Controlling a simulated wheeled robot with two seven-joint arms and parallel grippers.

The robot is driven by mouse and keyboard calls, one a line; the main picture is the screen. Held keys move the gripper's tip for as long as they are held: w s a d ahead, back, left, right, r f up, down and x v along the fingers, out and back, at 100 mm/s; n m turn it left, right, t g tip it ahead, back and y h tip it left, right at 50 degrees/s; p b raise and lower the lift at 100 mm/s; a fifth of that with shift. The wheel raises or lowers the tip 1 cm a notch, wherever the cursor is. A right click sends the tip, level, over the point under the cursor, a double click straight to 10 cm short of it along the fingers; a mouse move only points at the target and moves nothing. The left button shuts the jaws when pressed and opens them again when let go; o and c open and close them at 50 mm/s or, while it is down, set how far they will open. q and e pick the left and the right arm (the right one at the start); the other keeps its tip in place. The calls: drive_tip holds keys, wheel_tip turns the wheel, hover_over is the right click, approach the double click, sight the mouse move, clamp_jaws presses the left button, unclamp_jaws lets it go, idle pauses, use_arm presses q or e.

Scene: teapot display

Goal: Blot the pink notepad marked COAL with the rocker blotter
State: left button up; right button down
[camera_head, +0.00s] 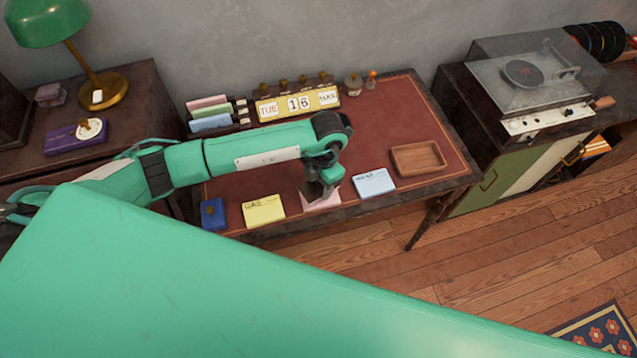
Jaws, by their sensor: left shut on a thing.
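The pink notepad (322,204) lies near the front edge of the red-topped desk, between a yellow pad and a pale blue pad. My left gripper (318,192) comes down over it and covers much of it, so I cannot read its label. The gripper is shut on a small dark thing, taken to be the rocker blotter, mostly hidden by the fingers. I cannot tell whether it touches the pink paper. My right gripper is out of view.
The yellow pad (263,210) marked GAS and the pale blue pad (374,182) flank the pink one. A blue block (213,214) sits at left, an empty wooden tray (393,161) at right. A calendar (297,102) stands behind. The desk's middle right is clear.

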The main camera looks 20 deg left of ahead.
use_arm(q)
drive_tip(key=shift+r+p, duration=1.25)
drive_tip(key=shift+r, duration=1.15)
drive_tip(key=shift+w+a+r+m, duration=0.1)
drive_tip(key=shift+a+r+m, duration=0.1)
drive_tip(key=shift+r+m, duration=0.4)
drive_tip(key=s+a+r+m+t, duration=0.1)
drive_tip(key=s+a+r+m, duration=0.1)
drive_tip(key=r+m, duration=0.6)
drive_tip(key=s+a+r+m+t+h, duration=0.1)
drive_tip(key=a+r+m, duration=0.3)
drive_tip(key=m, duration=1.6)
wheel_tip(320, 180, up, 4)
drive_tip(key=shift+s+f, duration=0.15)
drive_tip(key=shift+s, duration=0.7)
